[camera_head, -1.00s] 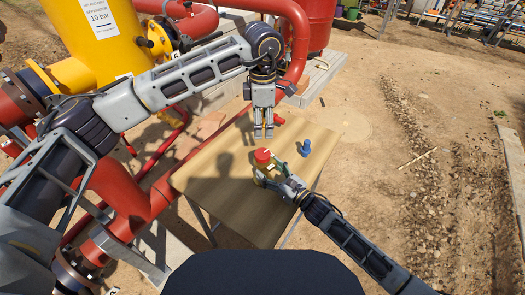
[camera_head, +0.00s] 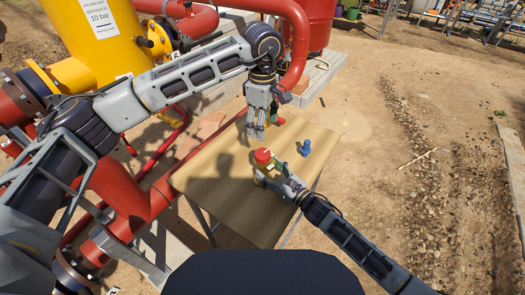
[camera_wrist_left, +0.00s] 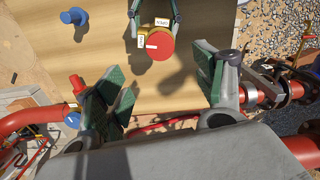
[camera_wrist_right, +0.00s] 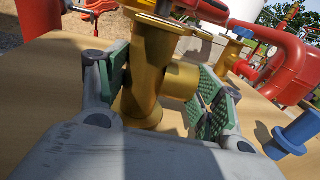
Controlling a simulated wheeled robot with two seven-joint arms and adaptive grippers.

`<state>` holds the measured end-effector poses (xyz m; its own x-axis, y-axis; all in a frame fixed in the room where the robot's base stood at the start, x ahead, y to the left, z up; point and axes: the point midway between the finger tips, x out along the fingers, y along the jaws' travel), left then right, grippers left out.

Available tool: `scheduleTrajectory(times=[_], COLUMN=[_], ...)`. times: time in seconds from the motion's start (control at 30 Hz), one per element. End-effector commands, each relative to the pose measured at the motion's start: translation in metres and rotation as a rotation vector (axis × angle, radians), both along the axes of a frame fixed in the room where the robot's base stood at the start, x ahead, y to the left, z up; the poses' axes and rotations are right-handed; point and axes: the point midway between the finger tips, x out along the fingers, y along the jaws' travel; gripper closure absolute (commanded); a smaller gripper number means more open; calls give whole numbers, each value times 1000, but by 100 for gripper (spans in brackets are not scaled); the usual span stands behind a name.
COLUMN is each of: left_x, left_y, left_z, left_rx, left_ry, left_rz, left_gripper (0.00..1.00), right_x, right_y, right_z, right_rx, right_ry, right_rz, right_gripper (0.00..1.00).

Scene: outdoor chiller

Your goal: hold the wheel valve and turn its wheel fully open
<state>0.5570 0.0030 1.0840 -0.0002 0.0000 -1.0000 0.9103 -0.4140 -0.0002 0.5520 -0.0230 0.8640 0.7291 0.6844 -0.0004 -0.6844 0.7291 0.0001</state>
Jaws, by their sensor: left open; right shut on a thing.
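The wheel valve has a brass body (camera_wrist_right: 150,70) and a round red wheel (camera_head: 263,156) on top. It stands over the wooden table, and a white mark and small white labels show by the wheel (camera_wrist_left: 160,46) in the left wrist view. My right gripper (camera_head: 267,175) is shut on the brass body, with green pads on both sides of it in the right wrist view. My left gripper (camera_head: 254,133) hangs above and behind the wheel, apart from it. Its green-padded fingers (camera_wrist_left: 165,88) are spread and empty in the left wrist view.
The wooden table (camera_head: 220,205) is mostly bare. A blue fitting (camera_head: 303,148) stands right of the valve. Large red pipes (camera_head: 118,185) and a yellow tank (camera_head: 98,35) stand at the left, near my left arm. Open dirt ground lies at the right.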

Motion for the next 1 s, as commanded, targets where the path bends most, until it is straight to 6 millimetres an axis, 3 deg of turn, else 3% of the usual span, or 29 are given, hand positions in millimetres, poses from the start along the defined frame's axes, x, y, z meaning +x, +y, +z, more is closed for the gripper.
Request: scheduleTrajectory(times=[0.47,1.0], left_x=[0,0], left_y=[0,0], left_z=[-15,-83], left_rx=[0,1], left_ry=[1,2], left_rz=[2,3], left_gripper=[31,31], right_x=[0,0], right_y=[0,0], right_z=[0,0], right_rx=[1,1], right_ry=[-1,-1], right_rz=[0,0], right_gripper=[79,79])
